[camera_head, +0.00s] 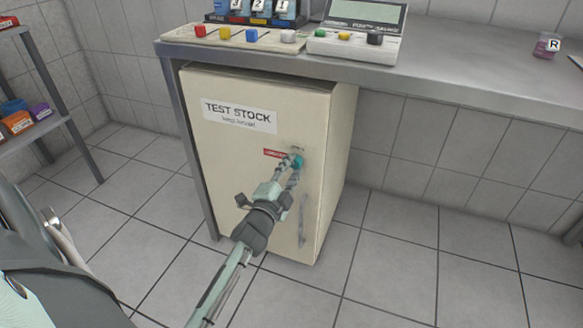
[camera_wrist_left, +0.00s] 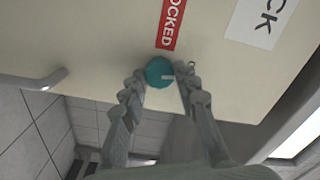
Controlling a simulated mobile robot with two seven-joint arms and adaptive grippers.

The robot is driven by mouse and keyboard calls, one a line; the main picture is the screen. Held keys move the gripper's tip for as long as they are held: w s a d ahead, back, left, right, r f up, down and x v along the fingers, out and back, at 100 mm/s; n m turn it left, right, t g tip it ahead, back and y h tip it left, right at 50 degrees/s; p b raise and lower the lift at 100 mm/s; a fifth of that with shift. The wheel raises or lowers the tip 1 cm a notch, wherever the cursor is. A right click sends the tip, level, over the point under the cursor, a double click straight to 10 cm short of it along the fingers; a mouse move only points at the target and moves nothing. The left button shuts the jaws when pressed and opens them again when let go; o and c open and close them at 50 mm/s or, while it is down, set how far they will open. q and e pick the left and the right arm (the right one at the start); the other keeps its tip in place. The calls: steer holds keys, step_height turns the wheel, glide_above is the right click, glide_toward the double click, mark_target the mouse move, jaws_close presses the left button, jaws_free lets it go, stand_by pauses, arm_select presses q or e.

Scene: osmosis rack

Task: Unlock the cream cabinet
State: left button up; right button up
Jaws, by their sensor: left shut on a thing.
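The cream cabinet (camera_head: 230,155) stands under the bench, its door closed and labelled TEST STOCK. A round teal knob (camera_head: 298,161) sits on the door's upper right part, beside a small red label (camera_head: 274,153). In the left wrist view the knob (camera_wrist_left: 157,71) carries a pale mark, and the red label (camera_wrist_left: 172,22) shows the letters OCKED, its start cut off. My left gripper (camera_head: 291,164) is shut on the knob, one finger on each side of it in the left wrist view (camera_wrist_left: 161,74). My right gripper is not in view.
A vertical bar handle (camera_head: 301,226) is on the door below the knob. The bench (camera_head: 450,62) above holds coloured buttons, a display unit (camera_head: 360,32) and a small jar (camera_head: 546,45). A shelf (camera_head: 35,132) stands at the left. The tiled floor to the right is clear.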

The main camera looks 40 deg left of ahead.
arm_select(q)
steer(key=shift+m, duration=1.2)
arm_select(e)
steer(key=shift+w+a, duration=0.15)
arm_select(q)
steer(key=shift+r, duration=0.1)
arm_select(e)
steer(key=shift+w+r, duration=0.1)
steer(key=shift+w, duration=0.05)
arm_select(q)
steer(key=o, duration=1.2)
steer(key=shift+c, duration=0.2)
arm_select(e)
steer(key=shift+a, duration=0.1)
arm_select(q)
steer(key=shift+s, duration=0.1)
steer(key=v, duration=0.7)
steer(key=shift+s, duration=0.15)
